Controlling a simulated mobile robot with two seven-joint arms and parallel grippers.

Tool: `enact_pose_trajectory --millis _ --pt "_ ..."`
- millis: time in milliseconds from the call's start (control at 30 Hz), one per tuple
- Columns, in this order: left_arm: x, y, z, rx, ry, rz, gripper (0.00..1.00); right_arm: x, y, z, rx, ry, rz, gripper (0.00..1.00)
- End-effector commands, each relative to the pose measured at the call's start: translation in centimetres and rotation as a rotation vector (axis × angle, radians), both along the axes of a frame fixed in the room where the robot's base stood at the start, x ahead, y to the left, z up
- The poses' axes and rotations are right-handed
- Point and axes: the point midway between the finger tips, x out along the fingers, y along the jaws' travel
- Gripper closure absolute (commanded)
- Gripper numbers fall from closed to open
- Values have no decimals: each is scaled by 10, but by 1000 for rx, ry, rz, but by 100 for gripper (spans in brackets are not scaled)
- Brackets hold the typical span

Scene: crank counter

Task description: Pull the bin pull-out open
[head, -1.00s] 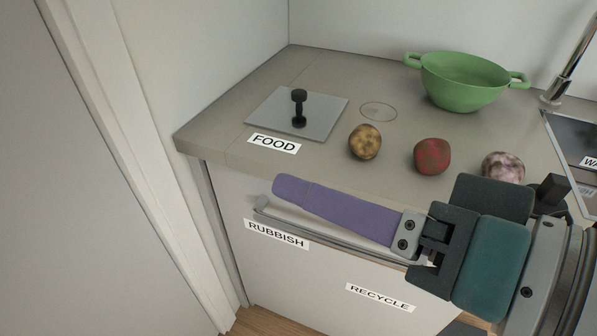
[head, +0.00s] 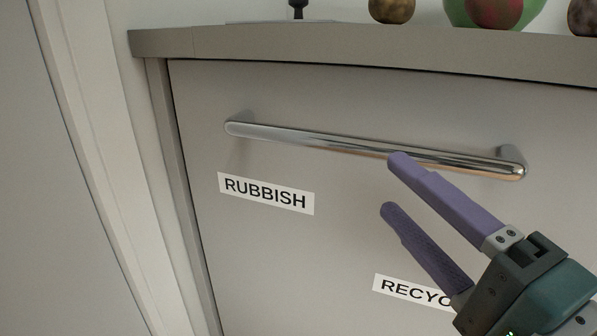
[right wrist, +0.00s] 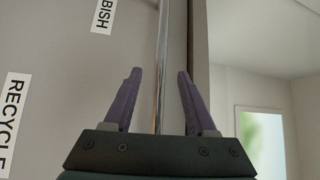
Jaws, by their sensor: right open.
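The bin pull-out (head: 300,250) is a grey front under the counter, and it looks shut. Its handle (head: 300,138) is a long shiny horizontal bar near the top. My right gripper (head: 393,185) is open, with two purple fingers pointing at the bar from the lower right. The upper fingertip overlaps the bar's lower edge in the head view. In the right wrist view the handle (right wrist: 162,50) runs lengthwise between the open fingers (right wrist: 160,76). I cannot tell whether a finger touches it. My left gripper is not in view.
RUBBISH (head: 266,193) and RECYCLE (head: 412,291) labels are on the front. The counter edge (head: 350,48) overhangs above the handle. A pale wall or door frame (head: 90,150) stands close on the left. Round food items and a green pot (head: 535,10) sit on the counter.

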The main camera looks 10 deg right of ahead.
Motion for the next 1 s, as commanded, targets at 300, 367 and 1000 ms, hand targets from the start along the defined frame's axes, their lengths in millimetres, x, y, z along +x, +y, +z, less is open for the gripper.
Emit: enact_pose_trajectory --millis 300,367,1000 --pt "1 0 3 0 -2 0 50 50 10 11 4 -6 -4 43" --pt "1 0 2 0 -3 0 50 61 12 11 4 -4 -3 43" --pt "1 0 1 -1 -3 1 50 94 19 15 0 -1 0 50"
